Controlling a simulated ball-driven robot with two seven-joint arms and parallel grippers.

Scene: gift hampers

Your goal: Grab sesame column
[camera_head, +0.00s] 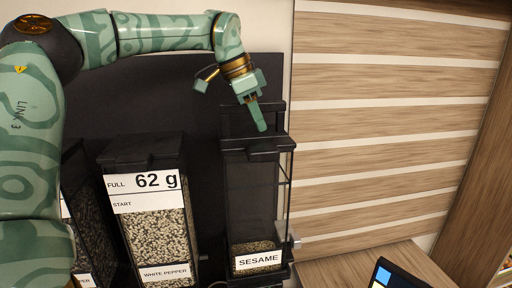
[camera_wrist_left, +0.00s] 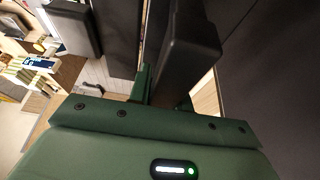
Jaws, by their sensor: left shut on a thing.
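The sesame column (camera_head: 253,200) is a tall, clear, black-framed dispenser with a SESAME label. It stands upright against the black back panel, with a low layer of seeds at the bottom. My left gripper (camera_head: 259,118) reaches down to the column's black top from above, its fingers pointing down. It is shut on the column's upper black part. In the left wrist view, the gripper's green fingers (camera_wrist_left: 157,88) are beside a dark upright block (camera_wrist_left: 190,50), which hides part of them. My right gripper is in no view.
A white pepper column (camera_head: 155,230), fuller and marked 62 g, stands to the left of the sesame column. Another dispenser (camera_head: 88,220) is partly hidden farther left. A dark screen (camera_head: 395,276) is at the lower right. The slatted wood wall (camera_head: 390,120) bounds the right side.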

